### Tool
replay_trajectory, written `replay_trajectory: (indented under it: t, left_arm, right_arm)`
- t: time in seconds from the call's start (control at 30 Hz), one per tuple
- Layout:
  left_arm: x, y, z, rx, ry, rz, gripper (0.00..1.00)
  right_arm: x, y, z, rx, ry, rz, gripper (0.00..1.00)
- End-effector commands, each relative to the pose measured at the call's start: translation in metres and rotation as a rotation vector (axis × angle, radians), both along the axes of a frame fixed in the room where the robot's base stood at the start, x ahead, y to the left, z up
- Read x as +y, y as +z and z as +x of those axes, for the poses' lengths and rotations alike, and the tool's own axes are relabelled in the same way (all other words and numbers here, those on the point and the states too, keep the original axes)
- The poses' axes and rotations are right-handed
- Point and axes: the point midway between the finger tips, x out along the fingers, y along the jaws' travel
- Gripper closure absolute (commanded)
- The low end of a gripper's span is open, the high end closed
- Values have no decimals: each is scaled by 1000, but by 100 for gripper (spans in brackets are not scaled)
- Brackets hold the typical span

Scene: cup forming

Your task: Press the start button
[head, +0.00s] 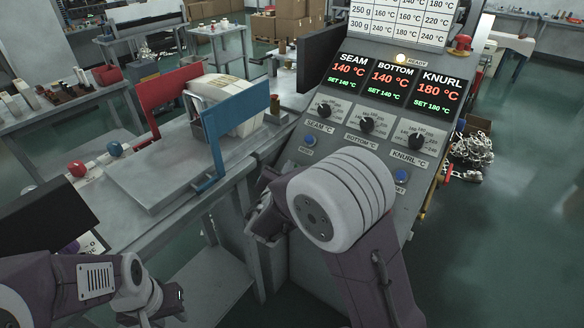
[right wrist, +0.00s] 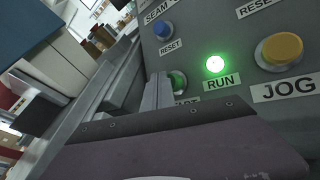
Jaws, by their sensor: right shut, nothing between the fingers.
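The green start button (right wrist: 179,82) is low on the grey control panel (right wrist: 215,30) in the right wrist view. A gripper finger partly covers it, and its label shows only in part. My right gripper (right wrist: 155,92) is shut and empty, its tip at the left edge of the button; I cannot tell whether it touches. In the head view my right gripper (head: 262,225) is in front of the panel's lower left, and my arm hides the start button. My left gripper (head: 172,305) is low at the left, away from the panel; its fingers are unclear.
A green RUN lamp (right wrist: 215,64) is lit, with a yellow JOG button (right wrist: 281,50) to its right. A blue reset button (right wrist: 163,31) is above the start button. Temperature displays (head: 392,82) and several knobs are higher up. A metal worktable (head: 165,170) stands left of the panel.

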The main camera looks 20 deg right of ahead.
Motion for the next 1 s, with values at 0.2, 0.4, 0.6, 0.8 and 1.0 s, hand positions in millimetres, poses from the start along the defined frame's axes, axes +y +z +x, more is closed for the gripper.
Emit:
replay_trajectory:
  t: [0.2,0.4,0.6,0.8,1.0]
  left_arm:
    - [0,7,0,0,0,0,64]
    - [0,7,0,0,0,0,64]
    - [0,16,0,0,0,0,64]
    - [0,29,0,0,0,0,64]
    - [0,39,0,0,0,0,64]
  right_arm:
    - [6,11,-4,1,2,0,100]
    - [6,10,-5,0,0,-1,100]
    - [11,22,-8,-1,1,1,100]
    - [20,39,-15,-1,3,-1,100]
    - [28,51,-21,0,1,0,100]
